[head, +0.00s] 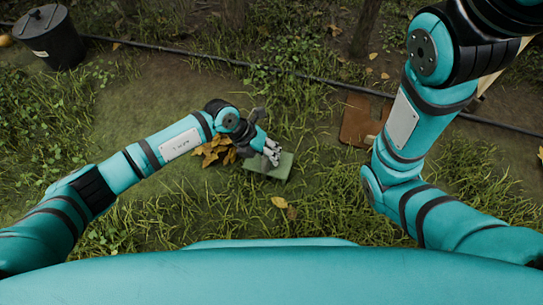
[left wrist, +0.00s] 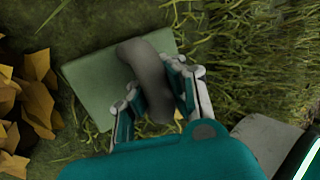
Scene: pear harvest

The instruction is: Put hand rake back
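A thick, curved grey handle (left wrist: 146,68), which I take for the hand rake's, lies between the fingers of my left gripper (left wrist: 160,97) in the left wrist view. Both fingers sit close against its sides, so the gripper looks shut on it. The rake's tines cannot be made out. Behind the handle is a flat green square pad (left wrist: 92,82) on the ground. In the head view my left gripper (head: 271,153) is over the same pad (head: 281,171). Whether the handle touches the pad is unclear. My right gripper is out of view.
A heap of yellow-brown leaves (head: 213,150) lies just left of the pad. A dark bucket (head: 51,38) stands at the far left. A brown flat board (head: 358,124) lies right of centre. A black hose (head: 304,77) crosses behind. Grass in front is mostly clear.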

